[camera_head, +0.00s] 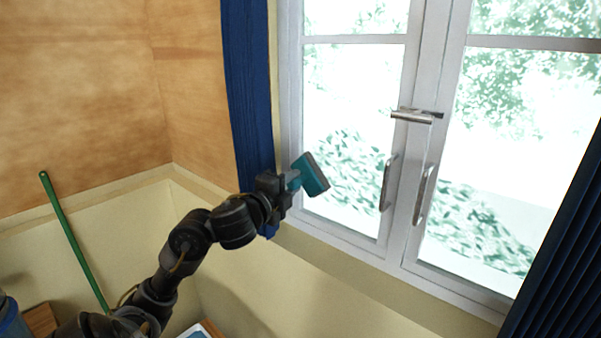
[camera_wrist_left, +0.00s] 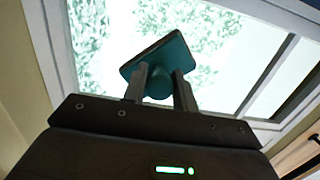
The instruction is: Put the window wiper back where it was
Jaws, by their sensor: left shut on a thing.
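The window wiper (camera_head: 313,174) is teal with a dark edge on its flat head. My left gripper (camera_head: 287,182) is shut on its handle and holds it up in front of the lower left window pane, near the blue curtain. In the left wrist view the wiper (camera_wrist_left: 158,58) stands out beyond the two fingers of my left gripper (camera_wrist_left: 160,84), its head tilted. I cannot tell whether the head touches the glass. My right gripper is not in view.
The window (camera_head: 345,110) has metal handles (camera_head: 388,183) and a latch (camera_head: 412,116). Blue curtains hang at the left (camera_head: 248,95) and right (camera_head: 560,240). A green pole (camera_head: 74,243) leans at the left wall. A blue item (camera_head: 12,318) and a blue-and-white object (camera_head: 198,330) show at the bottom edge.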

